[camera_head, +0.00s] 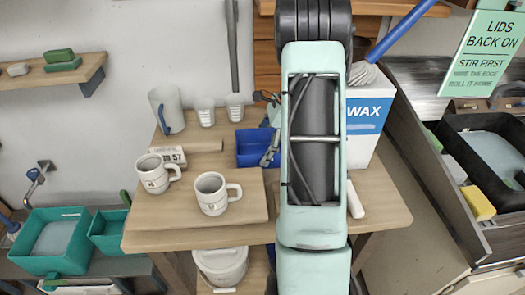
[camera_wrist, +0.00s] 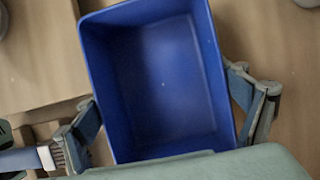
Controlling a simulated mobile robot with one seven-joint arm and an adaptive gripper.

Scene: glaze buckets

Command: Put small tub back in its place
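A small blue open tub (camera_head: 251,148) stands on the wooden table, just left of my arm, which hides its right side. In the wrist view the tub (camera_wrist: 165,85) fills the middle and looks empty. My gripper (camera_head: 267,127) is over the tub with its fingers spread wide. In the wrist view the gripper (camera_wrist: 162,100) has one finger beside the tub's left wall and the other beside its right wall. I cannot tell whether either finger touches the wall.
Two white mugs (camera_head: 212,194) stand on a board left of the tub, with a pitcher (camera_head: 166,108) and cups behind. A white WAX box (camera_head: 367,125) stands right of my arm. Teal tubs (camera_head: 50,240) stand lower left. A black tray (camera_head: 490,150) sits in the drawer at right.

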